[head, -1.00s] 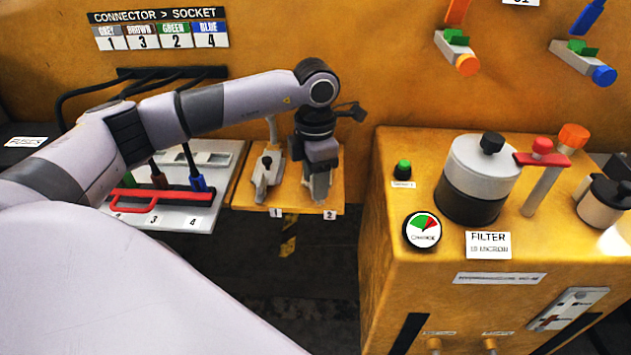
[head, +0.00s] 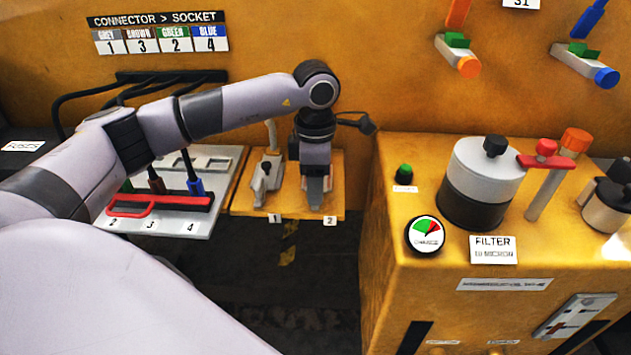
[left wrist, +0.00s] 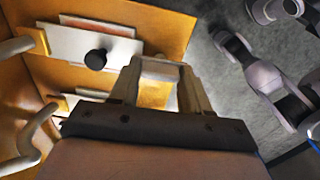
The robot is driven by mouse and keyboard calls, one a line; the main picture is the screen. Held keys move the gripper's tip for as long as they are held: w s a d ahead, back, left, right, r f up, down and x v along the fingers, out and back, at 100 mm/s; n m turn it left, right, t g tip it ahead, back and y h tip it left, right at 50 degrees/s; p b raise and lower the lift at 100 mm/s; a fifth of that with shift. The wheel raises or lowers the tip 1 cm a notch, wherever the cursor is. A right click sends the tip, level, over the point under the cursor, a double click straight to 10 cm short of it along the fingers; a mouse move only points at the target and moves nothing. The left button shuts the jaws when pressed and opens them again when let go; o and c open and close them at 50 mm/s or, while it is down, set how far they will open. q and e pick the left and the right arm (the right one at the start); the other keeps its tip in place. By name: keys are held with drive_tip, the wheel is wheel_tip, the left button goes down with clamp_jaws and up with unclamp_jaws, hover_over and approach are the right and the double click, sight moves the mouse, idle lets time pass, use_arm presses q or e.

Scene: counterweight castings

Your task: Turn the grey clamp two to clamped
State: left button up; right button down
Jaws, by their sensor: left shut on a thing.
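Grey clamp two stands on the right of a small yellow shelf (head: 300,212), behind the label "2" (head: 330,221); my gripper hides most of it in the head view. My left gripper (head: 317,200) points down over it. In the left wrist view my left gripper (left wrist: 160,72) is shut on a pale part of clamp two (left wrist: 160,68), which spans between the fingertips. I cannot tell the exact handle angle. My right gripper is not in view.
Grey clamp one (head: 265,180) stands close on the left, its black knob (left wrist: 95,59) near my fingers. A socket panel with a red handle (head: 160,203) lies further left. The yellow filter cabinet (head: 385,200) rises close on the right. The floor in front is open.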

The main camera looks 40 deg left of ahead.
use_arm(q)
drive_tip(key=shift+r, duration=0.1)
drive_tip(key=o, duration=1.1)
drive_tip(key=shift+c, duration=0.2)
drive_tip(key=shift+r, duration=3.55)
